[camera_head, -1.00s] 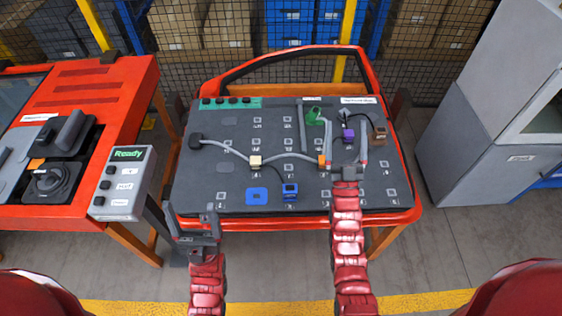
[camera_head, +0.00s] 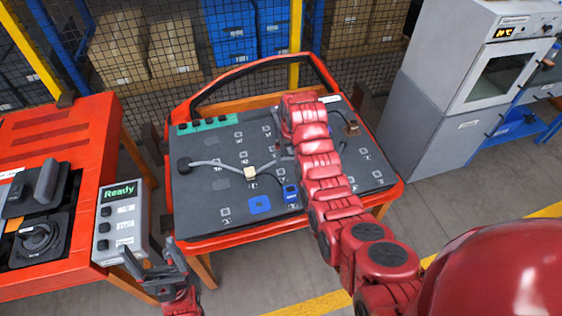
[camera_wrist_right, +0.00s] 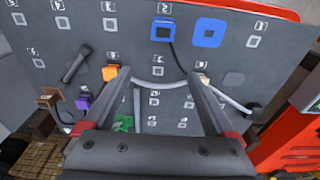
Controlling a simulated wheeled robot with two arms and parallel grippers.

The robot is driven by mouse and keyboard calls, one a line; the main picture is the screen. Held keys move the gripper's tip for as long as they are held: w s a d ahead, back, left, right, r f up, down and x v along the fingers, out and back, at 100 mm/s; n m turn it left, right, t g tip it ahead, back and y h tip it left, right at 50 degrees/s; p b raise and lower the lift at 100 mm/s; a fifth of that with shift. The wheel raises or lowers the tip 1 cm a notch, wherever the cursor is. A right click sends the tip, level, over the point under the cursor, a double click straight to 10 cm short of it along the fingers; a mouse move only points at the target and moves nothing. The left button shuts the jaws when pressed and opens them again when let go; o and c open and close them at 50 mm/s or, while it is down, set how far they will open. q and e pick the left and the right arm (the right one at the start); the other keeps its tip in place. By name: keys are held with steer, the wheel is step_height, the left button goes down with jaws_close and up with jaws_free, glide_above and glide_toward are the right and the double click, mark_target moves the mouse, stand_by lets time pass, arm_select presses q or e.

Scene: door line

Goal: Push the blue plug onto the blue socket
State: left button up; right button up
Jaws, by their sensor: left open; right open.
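The blue plug (camera_head: 291,193) looks like a small block with a dark cable, on the dark door panel. It also shows in the right wrist view (camera_wrist_right: 162,30). A flat blue square with a pale outline, seemingly the blue socket (camera_head: 260,204), lies beside it, apart; it also shows in the right wrist view (camera_wrist_right: 208,34). My right gripper (camera_wrist_right: 157,76) is open and empty above the panel, its fingers spread either side of a grey cable, away from the plug. My right arm hides it in the head view. My left gripper (camera_head: 150,258) is open and empty, near the panel's front left.
A cream clip (camera_head: 250,173) holds the grey cable (camera_head: 215,165). Orange (camera_wrist_right: 110,72) and purple (camera_wrist_right: 83,101) blocks sit nearby. A grey box reading "Ready" (camera_head: 121,210) stands left of the door. A grey cabinet (camera_head: 440,120) stands at the right.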

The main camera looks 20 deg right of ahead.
steer(key=s+r, duration=0.1)
steer(key=g+b, duration=0.1)
steer(key=b, duration=0.9)
glide_above(290, 189)
step_height(290, 189, down, 10)
steer(key=shift+r, duration=0.1)
steer(key=p, duration=0.2)
steer(key=shift+d+p, duration=0.1)
steer(key=shift+p, duration=0.2)
step_height(290, 189, down, 5)
steer(key=shift+f+p, duration=0.1)
steer(key=shift+p, duration=0.65)
steer(key=shift+f, duration=1.2)
jaws_close()
